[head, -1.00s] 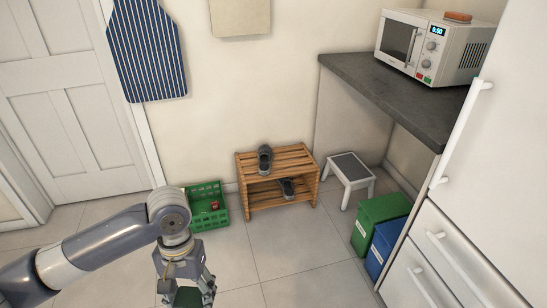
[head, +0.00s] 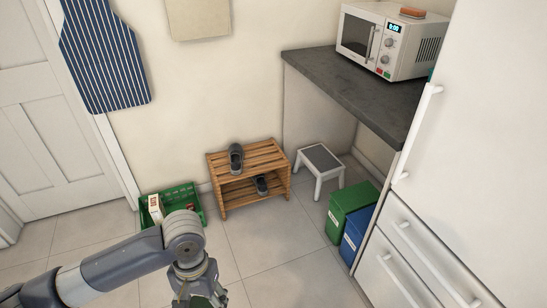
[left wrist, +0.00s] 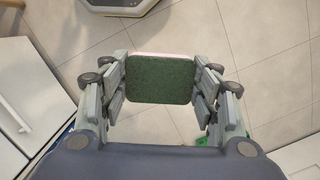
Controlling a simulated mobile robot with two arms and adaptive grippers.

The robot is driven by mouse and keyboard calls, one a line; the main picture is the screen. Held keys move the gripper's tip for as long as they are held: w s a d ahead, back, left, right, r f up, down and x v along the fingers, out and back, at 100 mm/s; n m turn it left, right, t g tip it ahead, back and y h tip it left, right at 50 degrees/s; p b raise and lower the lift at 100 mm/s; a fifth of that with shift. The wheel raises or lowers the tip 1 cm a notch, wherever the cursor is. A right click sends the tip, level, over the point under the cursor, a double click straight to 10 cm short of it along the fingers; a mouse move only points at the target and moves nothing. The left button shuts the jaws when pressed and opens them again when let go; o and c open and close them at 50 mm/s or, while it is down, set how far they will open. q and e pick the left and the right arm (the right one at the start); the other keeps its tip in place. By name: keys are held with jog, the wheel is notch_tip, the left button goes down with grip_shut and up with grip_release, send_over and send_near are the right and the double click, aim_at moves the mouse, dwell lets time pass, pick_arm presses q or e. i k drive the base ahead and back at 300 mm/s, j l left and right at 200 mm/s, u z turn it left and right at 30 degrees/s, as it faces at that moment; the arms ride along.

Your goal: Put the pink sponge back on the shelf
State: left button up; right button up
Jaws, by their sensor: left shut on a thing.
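My left gripper (head: 197,296) is at the bottom edge of the head view, pointing down. It is shut on the sponge, which shows as a dark green patch between the fingers, mostly cut off by the frame. In the left wrist view the fingers of the left gripper (left wrist: 160,85) press on both sides of the sponge (left wrist: 160,80). Its dark green scouring face is toward the camera, and a thin pink edge shows along the top. The sponge is held above the tiled floor. My right gripper is in neither view. I cannot tell which surface is the task's shelf.
A wooden slatted rack (head: 227,195) holds dark shoes. Left of it is a green crate (head: 180,192) with a white and red box (head: 155,208). A step stool (head: 320,160), green bin (head: 347,207) and blue bin (head: 357,235) stand right. A microwave (head: 390,40) sits on the dark counter (head: 345,85).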

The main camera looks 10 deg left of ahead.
aim_at(272, 156)
jog(key=i+j+z, duration=0.35)
jog(key=i, duration=0.25)
jog(key=i+j+z, duration=0.35)
jog(key=i+j, duration=0.15)
jog(key=j, duration=0.2)
